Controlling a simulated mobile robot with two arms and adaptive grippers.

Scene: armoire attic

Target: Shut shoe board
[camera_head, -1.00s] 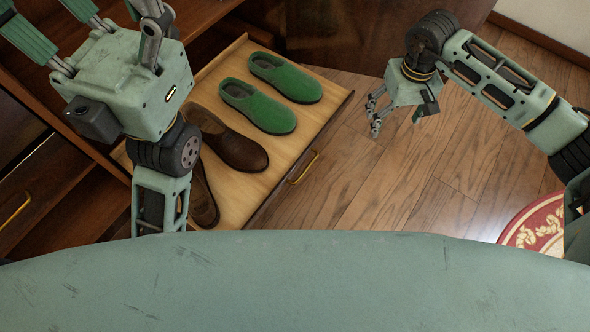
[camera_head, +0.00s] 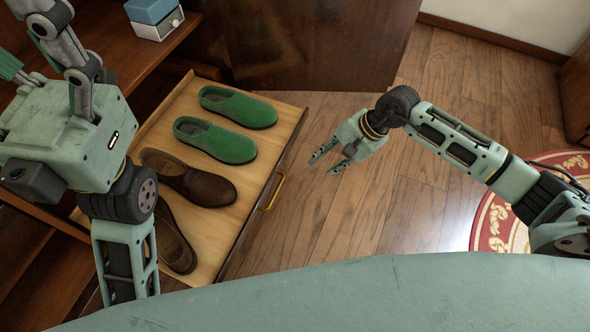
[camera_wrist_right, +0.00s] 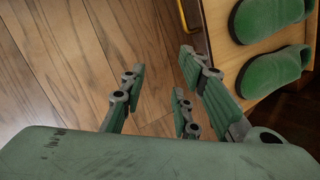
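The shoe board (camera_head: 222,240) is a pale wooden pull-out tray, drawn out of the dark armoire in the head view. It carries a pair of green clogs (camera_head: 238,108) and a pair of brown shoes (camera_head: 190,180). A brass handle (camera_head: 272,192) is on its front edge. My right gripper (camera_head: 334,164) is open and empty, to the right of the board's front and apart from it. The right wrist view shows its spread fingers (camera_wrist_right: 165,105) over the floor, with the board's edge (camera_wrist_right: 210,45) beyond. My left gripper (camera_head: 45,15) is at the upper left, its fingers partly cut off.
A blue and white box (camera_head: 154,15) sits on an armoire shelf at the top. A dark wooden panel (camera_head: 310,45) stands behind the board. Wood floor (camera_head: 420,200) is clear around my right gripper. A round red rug (camera_head: 510,215) lies at right.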

